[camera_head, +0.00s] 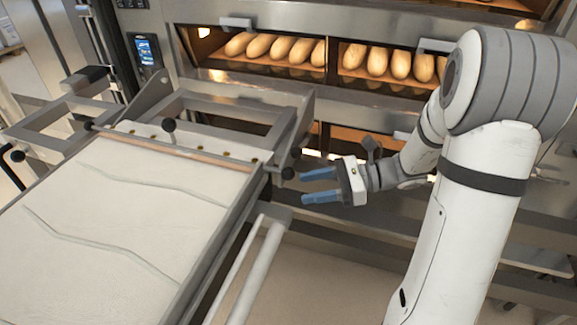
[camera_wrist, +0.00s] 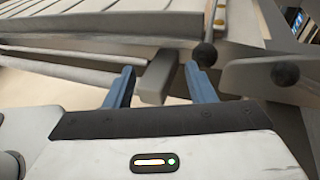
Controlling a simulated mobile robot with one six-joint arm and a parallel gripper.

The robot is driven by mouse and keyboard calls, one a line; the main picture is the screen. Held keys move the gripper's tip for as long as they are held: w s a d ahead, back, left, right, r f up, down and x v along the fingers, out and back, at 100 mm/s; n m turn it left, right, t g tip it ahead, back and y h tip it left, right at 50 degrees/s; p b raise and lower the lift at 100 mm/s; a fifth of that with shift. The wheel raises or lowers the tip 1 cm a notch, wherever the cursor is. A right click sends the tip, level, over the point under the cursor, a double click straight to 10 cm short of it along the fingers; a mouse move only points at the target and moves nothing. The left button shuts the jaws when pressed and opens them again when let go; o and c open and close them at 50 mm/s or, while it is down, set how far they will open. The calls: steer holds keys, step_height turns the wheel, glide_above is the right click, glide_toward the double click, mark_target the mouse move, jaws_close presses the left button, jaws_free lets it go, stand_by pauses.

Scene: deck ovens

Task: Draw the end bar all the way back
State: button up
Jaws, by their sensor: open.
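A loader with a pale cloth belt (camera_head: 110,215) fills the left of the head view. A thin tan bar (camera_head: 175,148) lies across its oven-side end; I take this to be the end bar. A black ball knob (camera_head: 287,173) sits near the bar's right end, and another (camera_head: 168,125) stands behind the bar. My gripper (camera_head: 320,185) is open, its blue fingers pointing left toward the loader's right edge, apart from the knob. In the wrist view, a grey block end (camera_wrist: 157,77) shows between my fingertips (camera_wrist: 160,85), with a black knob (camera_wrist: 205,55) just beyond the right finger. I cannot tell whether anything touches.
Deck ovens with loaves (camera_head: 275,48) stand behind the loader. Grey metal side brackets (camera_head: 290,130) rise at its oven end. A pale rounded rail (camera_head: 255,260) runs along its right side. Open floor (camera_head: 325,275) shows below my gripper.

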mark_target(288, 174)
steer(key=w+d+f+m+t+y, duration=0.1)
steer(key=w+d+m+t+y, duration=0.1)
steer(key=w+m+t, duration=0.15)
steer(key=shift+g, duration=0.25)
steer(key=a, duration=0.2)
steer(key=w+a, duration=0.1)
steer(key=a, duration=0.2)
steer(key=w+a, duration=0.1)
steer(key=a, duration=0.1)
steer(key=shift+a+f+p, duration=0.2)
steer(key=shift+a+p, duration=0.1)
steer(key=shift+p, duration=0.05)
jaws_close()
